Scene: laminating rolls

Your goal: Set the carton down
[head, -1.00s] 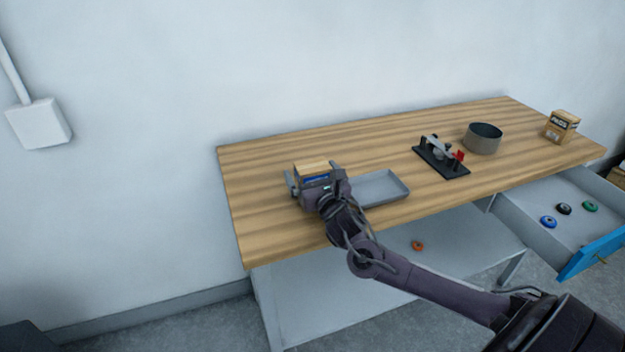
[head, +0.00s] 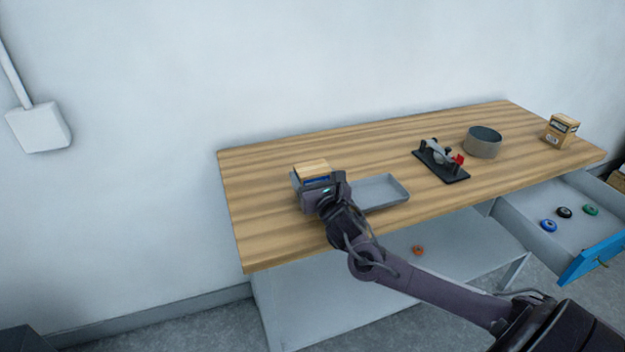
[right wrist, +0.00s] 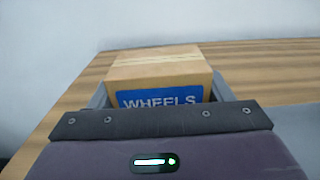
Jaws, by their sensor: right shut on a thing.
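The carton (head: 313,168) is a small tan box with a blue label at the left end of the wooden workbench. In the right wrist view the carton (right wrist: 158,70) looks upright, and its label reads "WHEELS". My right gripper (head: 318,180) is shut on the carton, with a grey finger on each side of it. The carton's lower part is hidden behind the gripper, so I cannot tell whether it touches the bench top. My left gripper is not in view.
A shallow grey tray (head: 397,197) lies just right of the gripper. An open drawer (head: 533,232) holds several small rolls. The bench top behind the tray is clear.

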